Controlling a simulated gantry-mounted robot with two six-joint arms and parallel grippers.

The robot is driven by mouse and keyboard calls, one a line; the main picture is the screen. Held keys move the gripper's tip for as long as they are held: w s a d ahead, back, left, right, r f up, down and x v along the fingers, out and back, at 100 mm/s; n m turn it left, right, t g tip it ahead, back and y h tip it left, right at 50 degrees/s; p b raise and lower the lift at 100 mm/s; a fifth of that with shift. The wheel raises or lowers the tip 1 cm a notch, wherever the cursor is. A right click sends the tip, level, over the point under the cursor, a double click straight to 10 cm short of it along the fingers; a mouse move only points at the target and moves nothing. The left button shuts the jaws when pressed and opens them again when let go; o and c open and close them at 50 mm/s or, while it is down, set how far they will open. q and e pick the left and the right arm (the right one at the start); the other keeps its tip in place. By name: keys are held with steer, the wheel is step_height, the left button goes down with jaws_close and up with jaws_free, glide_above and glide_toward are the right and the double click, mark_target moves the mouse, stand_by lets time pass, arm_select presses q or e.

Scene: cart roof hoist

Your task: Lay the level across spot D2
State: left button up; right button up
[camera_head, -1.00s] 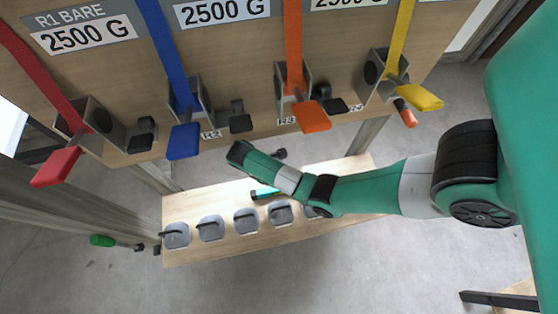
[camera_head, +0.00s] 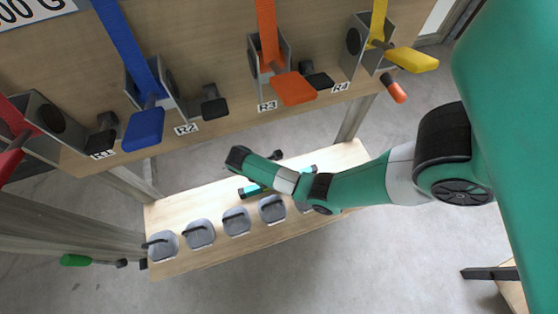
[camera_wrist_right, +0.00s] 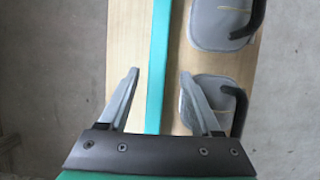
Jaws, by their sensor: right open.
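The level, seen as a long teal bar (camera_wrist_right: 158,60), lies lengthwise on the light wooden bench in the right wrist view. In the head view a teal part of it (camera_head: 250,190) shows, partly covered by my right arm. My right gripper (camera_wrist_right: 159,74) is open, with one finger on each side of the bar. I cannot tell its height above the bar. In the head view its fingers are hidden. My left gripper is not in view. No mark reading D2 is visible.
Grey weight pouches with dark handles (camera_head: 236,222) line the bench's front edge (camera_head: 215,262). Above it, a shelf board carries coloured straps, brackets and tags R1 to R4 (camera_head: 267,106). A green-handled tool (camera_head: 76,260) is at the left, an orange handle (camera_head: 394,88) at the right.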

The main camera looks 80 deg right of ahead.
steer(key=x, duration=0.5)
steer(key=shift+s+d, duration=0.1)
steer(key=shift+d, duration=0.15)
steer(key=shift+r, duration=0.1)
steer(key=shift+c, duration=0.3)
jaws_close()
